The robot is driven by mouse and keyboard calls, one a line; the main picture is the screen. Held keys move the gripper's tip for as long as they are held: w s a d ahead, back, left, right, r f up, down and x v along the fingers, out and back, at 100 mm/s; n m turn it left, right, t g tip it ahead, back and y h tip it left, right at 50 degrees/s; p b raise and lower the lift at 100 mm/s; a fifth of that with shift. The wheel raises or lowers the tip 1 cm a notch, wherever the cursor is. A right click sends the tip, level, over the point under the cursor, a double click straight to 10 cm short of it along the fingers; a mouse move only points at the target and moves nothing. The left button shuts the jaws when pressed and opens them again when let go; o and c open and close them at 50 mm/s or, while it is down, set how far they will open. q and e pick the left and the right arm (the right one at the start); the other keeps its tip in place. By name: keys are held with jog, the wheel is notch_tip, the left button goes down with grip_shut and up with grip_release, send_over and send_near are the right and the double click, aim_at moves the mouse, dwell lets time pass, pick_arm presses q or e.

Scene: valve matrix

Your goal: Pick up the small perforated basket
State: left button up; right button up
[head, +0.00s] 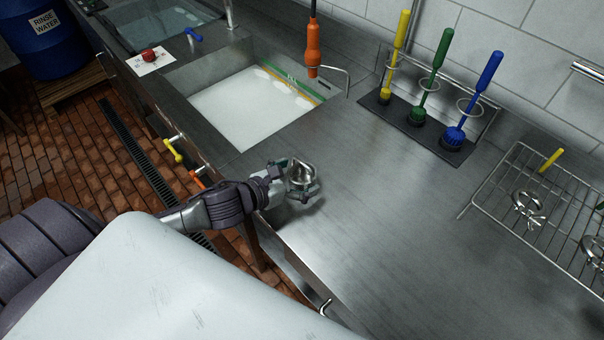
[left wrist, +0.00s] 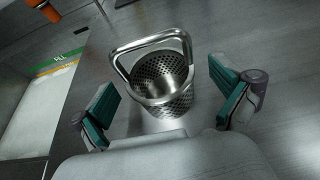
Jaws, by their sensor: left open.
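The small perforated basket (head: 302,174) is a shiny metal cup with a loop handle. It stands on the steel counter near the front edge, right of the sink. In the left wrist view the basket (left wrist: 165,82) shows its open top and perforated wall, with the handle leaning to the upper left. My left gripper (head: 292,183) is open, with its green-padded fingers on either side of the basket. In the left wrist view gaps show between the basket and both fingers of the gripper (left wrist: 170,105). My right gripper is not in view.
A sink (head: 240,108) of whitish liquid lies left of the basket, with an orange sprayer (head: 313,48) above it. Brushes stand in a rack (head: 455,150) at the back. A wire rack (head: 500,190) with metal parts is at right. The counter between is clear.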

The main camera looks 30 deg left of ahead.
pick_arm(q)
jog(key=shift+x, duration=0.8)
jog(key=shift+s, duration=0.1)
jog(key=c, duration=1.3)
